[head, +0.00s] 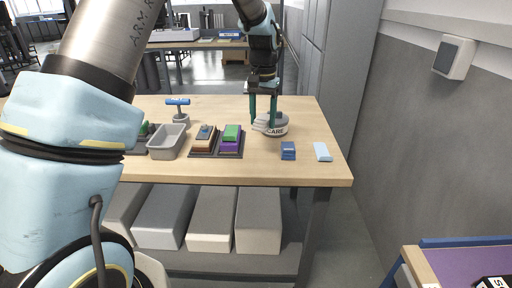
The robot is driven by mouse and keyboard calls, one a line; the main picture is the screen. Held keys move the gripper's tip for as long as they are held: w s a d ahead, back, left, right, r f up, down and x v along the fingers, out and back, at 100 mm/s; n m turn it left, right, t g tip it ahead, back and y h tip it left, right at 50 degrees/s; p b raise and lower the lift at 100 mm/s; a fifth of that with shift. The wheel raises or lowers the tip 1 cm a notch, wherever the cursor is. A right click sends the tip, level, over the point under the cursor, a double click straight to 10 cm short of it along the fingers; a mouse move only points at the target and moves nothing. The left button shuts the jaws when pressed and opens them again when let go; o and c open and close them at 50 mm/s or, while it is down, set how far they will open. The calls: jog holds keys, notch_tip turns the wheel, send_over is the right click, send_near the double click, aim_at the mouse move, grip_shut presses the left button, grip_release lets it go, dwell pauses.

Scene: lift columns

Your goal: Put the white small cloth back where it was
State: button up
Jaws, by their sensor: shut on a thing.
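My gripper (263,122) is over the back right of the wooden table, pointing down, with its teal fingers a little apart. It is shut on the white small cloth (259,127), which shows as a pale patch at the fingertips. A round grey-and-white item marked "CARE" (276,131) is right beside and partly behind the fingers. I cannot tell whether the cloth touches it or rests on the table.
On the wooden table (230,170), a dark blue block (288,150) and a pale blue block (322,152) lie at right. Dark trays with stacked coloured blocks (231,138), a grey bin (167,141) and a blue-topped stand (179,108) are left. Grey bins sit below.

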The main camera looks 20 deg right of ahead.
jog(key=p, duration=0.2)
send_over(261, 154)
notch_tip(261, 154, down, 6)
jog(key=shift+s+r, duration=0.1)
jog(key=shift+f+p, duration=0.5)
jog(key=shift+f, duration=1.6)
jog(key=shift+f, duration=0.1)
jog(key=o, duration=1.2)
notch_tip(261, 154, up, 12)
jog(key=b, duration=0.3)
